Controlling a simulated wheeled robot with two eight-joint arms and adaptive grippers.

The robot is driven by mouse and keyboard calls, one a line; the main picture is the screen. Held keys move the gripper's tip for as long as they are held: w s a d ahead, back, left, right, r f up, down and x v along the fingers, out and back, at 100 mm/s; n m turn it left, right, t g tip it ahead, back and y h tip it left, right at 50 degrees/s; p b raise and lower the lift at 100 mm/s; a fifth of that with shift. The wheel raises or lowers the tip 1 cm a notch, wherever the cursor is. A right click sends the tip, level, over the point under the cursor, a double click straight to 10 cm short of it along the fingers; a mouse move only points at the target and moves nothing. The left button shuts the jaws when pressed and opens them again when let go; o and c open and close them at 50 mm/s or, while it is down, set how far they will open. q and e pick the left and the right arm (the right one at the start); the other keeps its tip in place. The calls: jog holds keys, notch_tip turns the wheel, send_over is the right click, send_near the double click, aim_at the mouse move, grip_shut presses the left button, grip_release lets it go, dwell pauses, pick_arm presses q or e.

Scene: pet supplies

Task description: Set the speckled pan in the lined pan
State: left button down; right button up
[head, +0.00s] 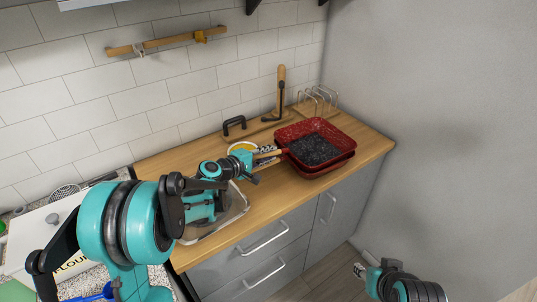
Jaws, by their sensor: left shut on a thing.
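A red, mottled speckled pan (341,138) with dark grains inside is at the right end of the wooden counter. It sits in or just above a second red pan, which I take for the lined pan (327,171). Only the lower pan's front and side walls show; its inside is hidden, and I cannot tell whether the upper pan rests fully in it. My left gripper (279,153) reaches in from the left and is shut on the speckled pan's left rim. My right gripper (359,271) is low at the bottom right, over the floor and away from the pans; its fingers are too small to judge.
A wire rack (319,99) and an upright wooden-handled tool (281,90) stand behind the pans. A yellow-rimmed dish (242,147) is left of them. A clear-looking tray (237,213) lies under my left arm. A grey wall bounds the right side.

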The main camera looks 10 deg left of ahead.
pick_arm(q)
jog(key=shift+s+f, duration=0.1)
dwell(0.3)
jog(key=c, duration=1.3)
grip_release()
jog(key=shift+s, duration=0.1)
jog(key=v, duration=1.2)
jog(key=shift+f, duration=0.1)
